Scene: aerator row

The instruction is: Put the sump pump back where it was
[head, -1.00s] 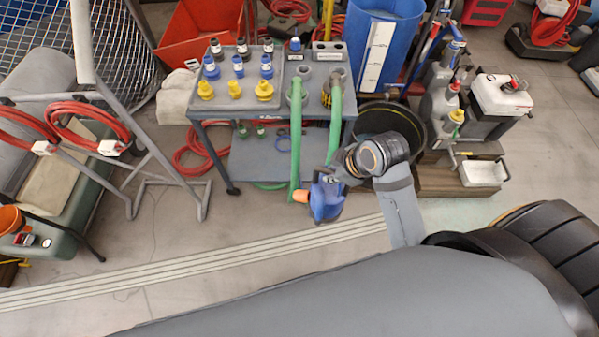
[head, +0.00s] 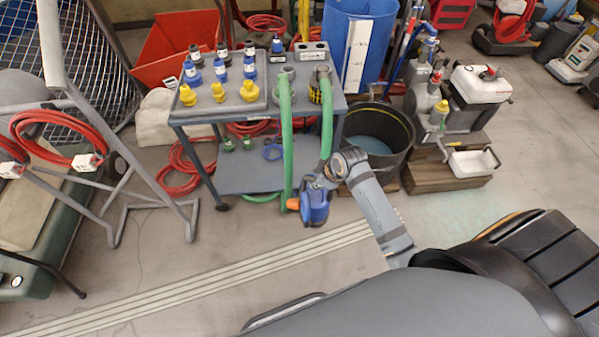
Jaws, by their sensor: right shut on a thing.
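The sump pump (head: 316,208) is a blue body with an orange outlet on its left side. It hangs above the floor in front of the grey cart. My right gripper (head: 318,184) is shut on its top, and the fingertips are small and partly hidden. A black tub (head: 392,118) with bluish water inside stands behind my right arm, to the right of the cart. My left gripper is not in view.
The grey cart (head: 250,180) carries blue and yellow fittings, and green hoses (head: 286,130) hang down its front close to the pump. A wooden block (head: 445,176) with jugs stands right. A ribbed strip (head: 200,277) crosses the open floor.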

